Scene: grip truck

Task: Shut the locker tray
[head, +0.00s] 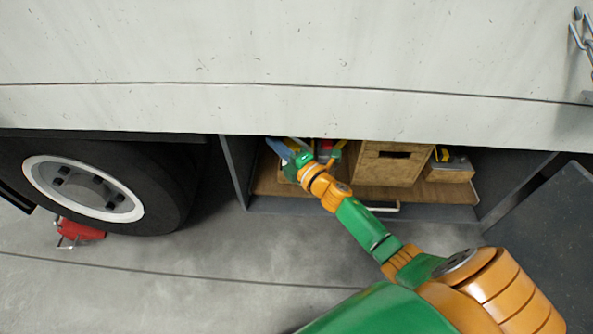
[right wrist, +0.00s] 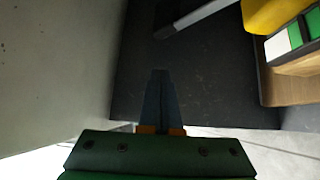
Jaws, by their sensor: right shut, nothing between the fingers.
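The locker tray (head: 275,188) has a wooden floor and a pale bar handle (head: 382,208) at its front edge. It sits in a dark locker (head: 236,165) under the truck body. How far it stands out is hard to tell. My right gripper (head: 279,147) reaches in at the locker's left part, over the tray, clear of the handle. In the right wrist view its fingers (right wrist: 161,73) are together and empty, in front of a dark panel (right wrist: 220,75). Contact with it cannot be told. My left gripper is out of view.
A wooden box (head: 388,165) and a smaller box (head: 449,172) with yellow items stand on the tray. The locker door (head: 545,225) hangs open at right. A truck wheel (head: 95,185) is at left, with a red chock (head: 80,230) beside it. The floor in front is clear.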

